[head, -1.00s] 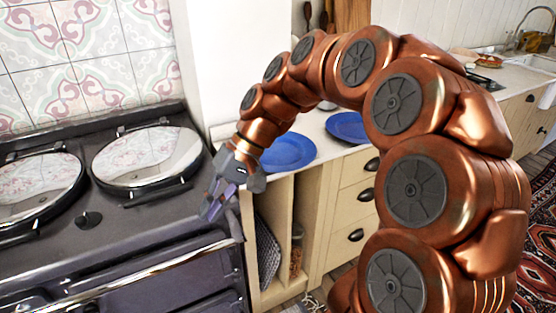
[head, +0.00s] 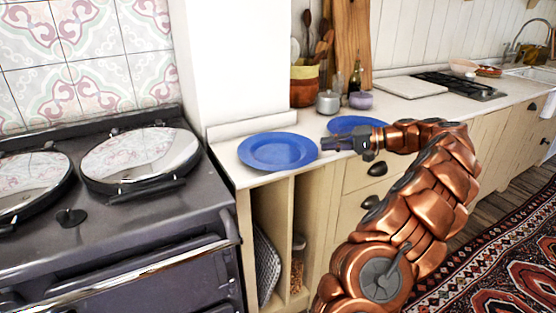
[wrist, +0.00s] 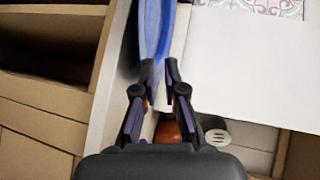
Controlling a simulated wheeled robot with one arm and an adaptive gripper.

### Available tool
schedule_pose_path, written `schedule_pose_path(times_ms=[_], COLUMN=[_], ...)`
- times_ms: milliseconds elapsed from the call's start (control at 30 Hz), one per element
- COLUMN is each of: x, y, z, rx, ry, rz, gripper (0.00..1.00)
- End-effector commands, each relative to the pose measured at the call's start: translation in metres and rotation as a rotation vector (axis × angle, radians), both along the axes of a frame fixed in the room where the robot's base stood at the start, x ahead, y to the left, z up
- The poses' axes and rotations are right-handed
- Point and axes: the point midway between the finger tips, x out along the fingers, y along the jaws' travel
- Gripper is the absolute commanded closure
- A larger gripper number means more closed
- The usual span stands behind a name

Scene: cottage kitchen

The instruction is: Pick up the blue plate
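Two blue plates lie on the pale counter. The left one (head: 278,151) is fully in view beside the stove. The right one (head: 352,124) is partly hidden behind my gripper. My gripper (head: 328,143) points left, its tips close to the right rim of the left plate. In the wrist view a blue plate (wrist: 154,28) shows nearly edge-on, straight ahead of the fingers. My gripper (wrist: 160,66) is open there, with the plate's near edge in line with the gap. I cannot tell whether the fingers touch it.
A dark stove (head: 150,225) with two round lids is at the left. A white wall block (head: 232,65) rises behind the left plate.

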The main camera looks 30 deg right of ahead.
Motion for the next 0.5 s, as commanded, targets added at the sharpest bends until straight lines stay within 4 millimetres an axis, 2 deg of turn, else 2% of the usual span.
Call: schedule_pose_path(times_ms=[33, 100, 200, 500], x=[-0.005, -0.01, -0.012, 0.005], y=[-0.013, -0.026, -0.034, -0.022], z=[-0.008, -0.012, -0.015, -0.019], rx=[0.001, 0.001, -0.001, -0.002], ry=[-0.006, -0.013, -0.019, -0.022], rz=[-0.025, -0.047, -0.063, -0.065], gripper=[0.9, 0.9, 0.9, 0.9])
